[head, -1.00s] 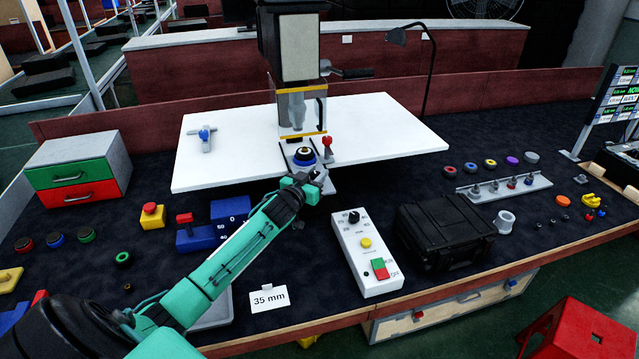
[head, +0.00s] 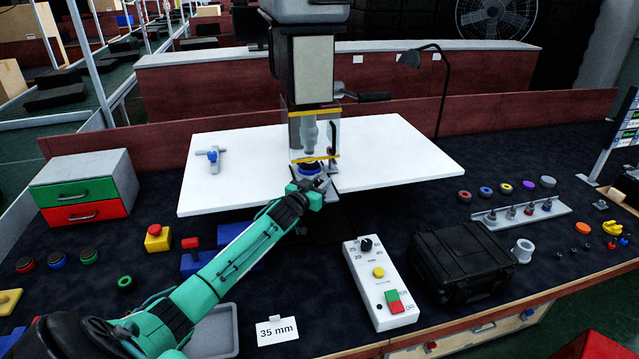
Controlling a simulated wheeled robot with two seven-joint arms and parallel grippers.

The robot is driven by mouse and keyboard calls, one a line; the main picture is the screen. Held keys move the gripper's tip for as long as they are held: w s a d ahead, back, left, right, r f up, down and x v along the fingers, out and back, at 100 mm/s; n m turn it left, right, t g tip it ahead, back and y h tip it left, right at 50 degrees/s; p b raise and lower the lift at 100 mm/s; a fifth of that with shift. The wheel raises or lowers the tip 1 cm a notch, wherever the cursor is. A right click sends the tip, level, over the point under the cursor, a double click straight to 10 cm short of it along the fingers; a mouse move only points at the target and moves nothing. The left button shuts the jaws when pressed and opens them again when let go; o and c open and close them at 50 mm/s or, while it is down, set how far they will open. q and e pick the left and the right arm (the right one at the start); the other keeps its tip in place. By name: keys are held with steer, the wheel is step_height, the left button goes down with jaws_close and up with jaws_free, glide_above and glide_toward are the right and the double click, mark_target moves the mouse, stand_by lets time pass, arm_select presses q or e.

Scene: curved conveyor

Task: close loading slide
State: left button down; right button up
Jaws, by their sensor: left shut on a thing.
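The press (head: 306,70) stands at the back middle on a white board. A clear guard with yellow edges (head: 315,130) surrounds its tool. The loading slide (head: 331,184) sits at the press's foot, carrying a round blue-and-black part (head: 310,168); the part is now at the guard's lower edge. A red knob (head: 331,153) shows beside it. My left gripper (head: 314,187) is shut on the front of the slide, apparently its handle; the fingers hide the grip itself. My right gripper is not in view.
White board (head: 410,165) extends both sides of the press; a T-shaped tool (head: 212,157) lies on it. In front stand a control box (head: 379,283) and a black case (head: 462,262). A drawer unit (head: 83,189) is at left. A lamp (head: 436,90) stands behind right.

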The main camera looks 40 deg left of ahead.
arm_select(q)
steer(key=c, duration=1.3)
jaws_free()
steer(key=shift+a+r, duration=0.2)
steer(key=shift+o, duration=1.1)
steer(key=shift+w+f, duration=0.1)
steer(key=shift+w, duration=0.05)
steer(key=shift+f, duration=0.1)
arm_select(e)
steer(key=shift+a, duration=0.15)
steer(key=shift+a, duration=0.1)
arm_select(q)
steer(key=shift+s, duration=0.2)
steer(key=shift+s+d+f, duration=0.1)
steer(key=shift+s, duration=0.2)
steer(key=s+b, duration=0.2)
steer(key=s, duration=1)
steer(key=shift+s+d+b, duration=0.35)
steer(key=shift+d+b, duration=0.05)
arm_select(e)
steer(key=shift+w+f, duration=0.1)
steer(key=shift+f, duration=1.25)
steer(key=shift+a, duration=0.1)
